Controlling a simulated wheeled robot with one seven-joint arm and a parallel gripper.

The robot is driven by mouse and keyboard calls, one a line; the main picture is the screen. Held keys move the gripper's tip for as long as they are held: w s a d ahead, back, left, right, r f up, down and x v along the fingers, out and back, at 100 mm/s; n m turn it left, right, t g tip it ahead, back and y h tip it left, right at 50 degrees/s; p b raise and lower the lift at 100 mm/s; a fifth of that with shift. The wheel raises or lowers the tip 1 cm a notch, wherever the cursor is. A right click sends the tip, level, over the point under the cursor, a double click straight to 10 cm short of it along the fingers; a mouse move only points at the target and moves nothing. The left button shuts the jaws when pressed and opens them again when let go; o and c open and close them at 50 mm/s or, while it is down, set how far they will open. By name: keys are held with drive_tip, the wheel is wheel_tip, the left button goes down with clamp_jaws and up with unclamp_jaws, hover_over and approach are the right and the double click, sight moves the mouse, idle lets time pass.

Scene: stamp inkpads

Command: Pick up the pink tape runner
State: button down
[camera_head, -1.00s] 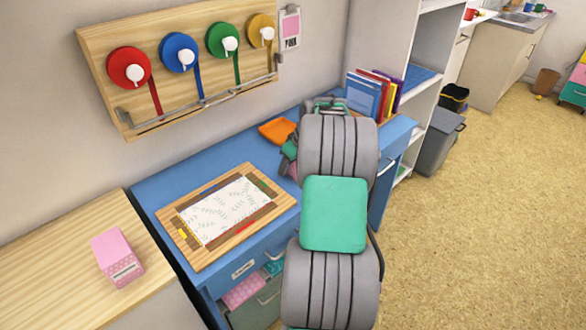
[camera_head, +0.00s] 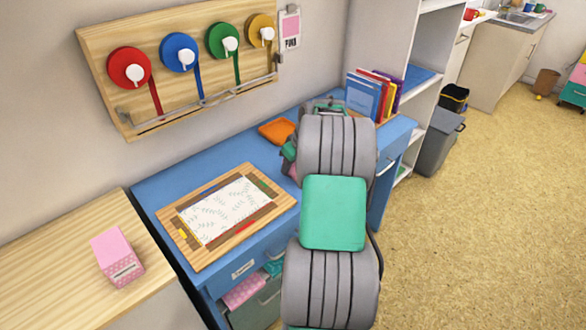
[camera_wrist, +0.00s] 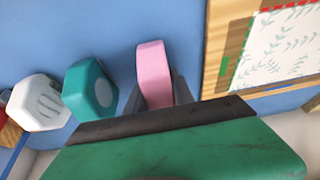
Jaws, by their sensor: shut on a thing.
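The pink tape runner (camera_wrist: 154,72) is in the wrist view, upright between the fingers of my gripper (camera_wrist: 158,95). My gripper is shut on it, with a grey finger on either side. The runner stands out over the blue desk top; whether it touches the desk I cannot tell. In the head view my arm hides most of the gripper, and only a small bit of pink (camera_head: 292,171) shows beside it.
A teal hexagonal thing (camera_wrist: 90,88) and a white one (camera_wrist: 38,103) sit left of the runner. A wooden board with patterned paper (camera_head: 186,249) lies on the blue desk (camera_head: 160,190). An orange tray (camera_head: 277,131) and upright books (camera_head: 364,95) stand farther back.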

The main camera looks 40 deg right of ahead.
idle(0.3)
drive_tip(key=shift+r, duration=0.55)
drive_tip(key=v, duration=0.3)
drive_tip(key=a+v, duration=0.1)
drive_tip(key=v, duration=0.1)
drive_tip(key=s+v, duration=0.1)
drive_tip(key=v, duration=0.2)
drive_tip(key=shift+s+a+r, duration=0.1)
drive_tip(key=shift+a, duration=0.1)
drive_tip(key=s+a+r, duration=0.3)
drive_tip(key=s+r, duration=0.1)
drive_tip(key=s, duration=0.5)
drive_tip(key=shift+b, duration=0.45)
